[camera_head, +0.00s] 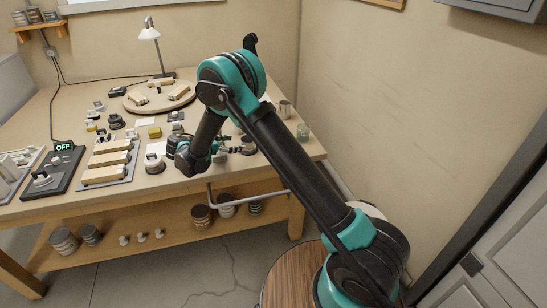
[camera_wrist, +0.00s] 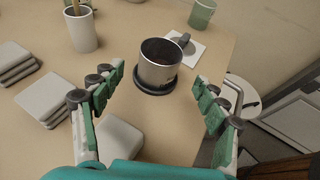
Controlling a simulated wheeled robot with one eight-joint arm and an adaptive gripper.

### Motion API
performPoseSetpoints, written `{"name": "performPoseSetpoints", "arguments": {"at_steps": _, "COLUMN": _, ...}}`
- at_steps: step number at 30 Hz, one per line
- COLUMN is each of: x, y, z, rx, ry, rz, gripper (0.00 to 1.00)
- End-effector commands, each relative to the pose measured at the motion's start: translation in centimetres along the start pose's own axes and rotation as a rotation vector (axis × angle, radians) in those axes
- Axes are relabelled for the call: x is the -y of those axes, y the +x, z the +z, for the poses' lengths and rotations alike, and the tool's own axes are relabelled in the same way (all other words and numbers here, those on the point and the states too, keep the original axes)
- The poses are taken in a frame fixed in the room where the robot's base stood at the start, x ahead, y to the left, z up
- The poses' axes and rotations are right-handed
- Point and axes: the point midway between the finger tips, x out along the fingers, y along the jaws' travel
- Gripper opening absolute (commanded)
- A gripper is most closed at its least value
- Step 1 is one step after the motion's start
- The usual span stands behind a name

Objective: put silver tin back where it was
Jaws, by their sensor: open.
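A silver tin (camera_wrist: 160,67) with a dark inside stands upright on a round black coaster (camera_wrist: 153,88) in the wrist view. My gripper (camera_wrist: 158,82) is open, with one green-padded finger on either side below the tin in the picture. The fingers look apart from it, and nothing is held. In the head view my gripper (camera_head: 230,149) is low over the right part of the bench, beside the tin (camera_head: 248,143), which the arm partly crowds.
A green cup (camera_wrist: 202,14) and a white card (camera_wrist: 184,48) with a small grey piece are behind the tin. A pale cup (camera_wrist: 82,32) stands at back left. Pale blocks (camera_wrist: 42,98) lie left. The bench edge (camera_head: 265,167) is close by. More tins (camera_head: 201,215) stand on the lower shelf.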

Motion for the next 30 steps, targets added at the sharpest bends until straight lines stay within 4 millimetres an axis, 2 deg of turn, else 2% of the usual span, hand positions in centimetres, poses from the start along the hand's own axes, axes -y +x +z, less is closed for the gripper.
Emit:
{"name": "performPoseSetpoints", "arguments": {"at_steps": 5, "x": 0.7, "y": 0.8, "z": 0.9, "rx": -0.020, "ry": 0.031, "rz": -0.009, "gripper": 0.74}}
{"name": "performPoseSetpoints", "arguments": {"at_steps": 8, "x": 2.3, "y": 2.4, "z": 2.6, "rx": -0.067, "ry": 0.101, "rz": -0.029, "gripper": 0.74}}
{"name": "performPoseSetpoints", "arguments": {"at_steps": 11, "x": 5.0, "y": 4.6, "z": 4.8, "rx": -0.138, "ry": 0.213, "rz": -0.061, "gripper": 0.74}}
{"name": "performPoseSetpoints", "arguments": {"at_steps": 15, "x": 10.0, "y": 7.5, "z": 7.8, "rx": -0.250, "ry": 0.413, "rz": -0.123, "gripper": 0.74}}
{"name": "performPoseSetpoints", "arguments": {"at_steps": 21, "x": 18.1, "y": 10.0, "z": 10.6, "rx": -0.395, "ry": 0.725, "rz": -0.237, "gripper": 0.74}}
{"name": "performPoseSetpoints", "arguments": {"at_steps": 25, "x": 23.5, "y": 10.6, "z": 11.4, "rx": -0.478, "ry": 0.940, "rz": -0.323, "gripper": 0.74}}
{"name": "performPoseSetpoints", "arguments": {"at_steps": 30, "x": 30.5, "y": 10.2, "z": 11.5, "rx": -0.572, "ry": 1.232, "rz": -0.451, "gripper": 0.74}}
